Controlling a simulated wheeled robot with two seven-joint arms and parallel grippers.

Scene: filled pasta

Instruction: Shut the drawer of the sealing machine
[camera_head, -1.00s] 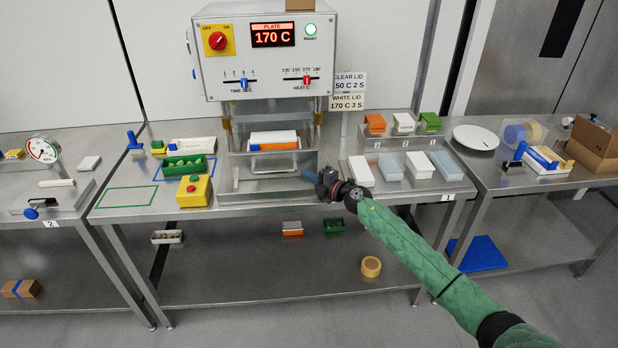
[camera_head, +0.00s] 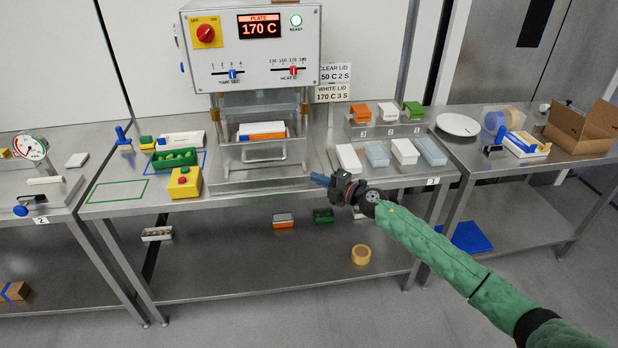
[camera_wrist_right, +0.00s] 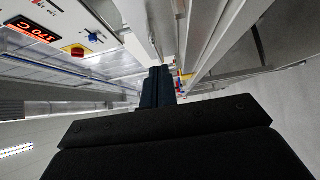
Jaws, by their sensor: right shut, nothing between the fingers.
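The sealing machine (camera_head: 262,72) stands at the back of the middle table, its display reading 170 C. Its drawer (camera_head: 241,153), with a bar handle in front, appears to stand out forward of the posts. An orange tray with a white top (camera_head: 262,130) sits in it. My right gripper (camera_head: 320,179) is shut and empty, to the right of the drawer and near the table's front edge, apart from the handle. In the right wrist view its fingers (camera_wrist_right: 158,86) are together; the drawer cannot be made out there. My left gripper is not in view.
A yellow button box (camera_head: 186,183) and a green tray (camera_head: 174,160) stand left of the machine. White and bluish packs (camera_head: 376,154) lie to its right, close to my right gripper. The table front between button box and gripper is mostly clear.

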